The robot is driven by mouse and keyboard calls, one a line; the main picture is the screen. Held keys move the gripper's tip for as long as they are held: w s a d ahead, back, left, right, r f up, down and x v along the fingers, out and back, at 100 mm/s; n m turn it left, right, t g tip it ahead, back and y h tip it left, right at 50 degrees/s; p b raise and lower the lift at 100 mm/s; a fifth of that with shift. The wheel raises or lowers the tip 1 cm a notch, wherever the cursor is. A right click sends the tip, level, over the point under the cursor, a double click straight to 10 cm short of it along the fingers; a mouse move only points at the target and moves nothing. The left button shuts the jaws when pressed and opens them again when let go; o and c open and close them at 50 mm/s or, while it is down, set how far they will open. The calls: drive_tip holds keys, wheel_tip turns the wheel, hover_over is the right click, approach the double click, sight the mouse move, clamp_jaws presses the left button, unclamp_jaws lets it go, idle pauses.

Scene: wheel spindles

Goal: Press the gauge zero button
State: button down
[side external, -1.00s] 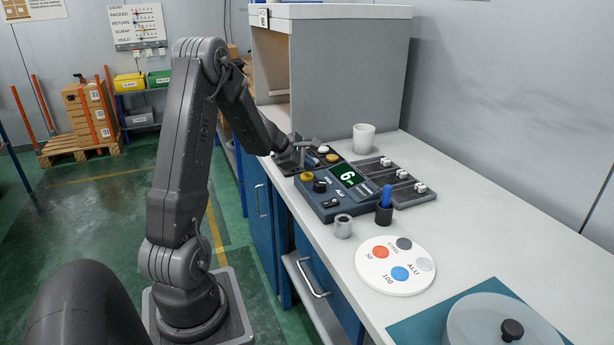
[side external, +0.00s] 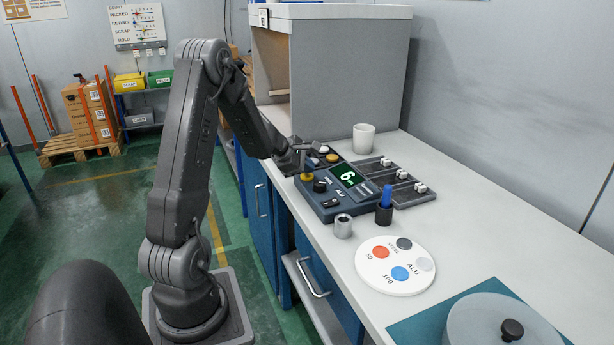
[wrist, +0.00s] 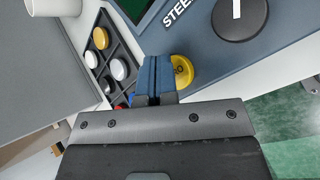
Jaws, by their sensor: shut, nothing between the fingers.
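The gauge is a dark blue box (side external: 329,208) on the bench, with a lit green display (side external: 349,175). Its round yellow button (side external: 306,177) sits at the box's left corner; in the wrist view this button (wrist: 183,71) bears a dark mark like a 0 and is partly hidden by my fingers. My gripper (side external: 302,171) is shut and empty, with its fingertips close above or beside the yellow button. In the wrist view the blue fingers of my gripper (wrist: 153,70) lie together, just left of the button. I cannot tell whether they touch it.
A black knob (side external: 320,186) is on the box near the button. A dark tray of coloured discs (wrist: 112,62) lies beside the gauge. A metal ring (side external: 343,226), a pen cup (side external: 384,214) and a white disc plate (side external: 395,266) stand nearer the camera. A white cup (side external: 363,138) stands behind.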

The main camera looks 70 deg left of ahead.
sight(307, 176)
drive_tip(key=shift+f, duration=0.4)
idle(0.3)
drive_tip(key=shift+r, duration=0.8)
drive_tip(key=shift+r, duration=2.55)
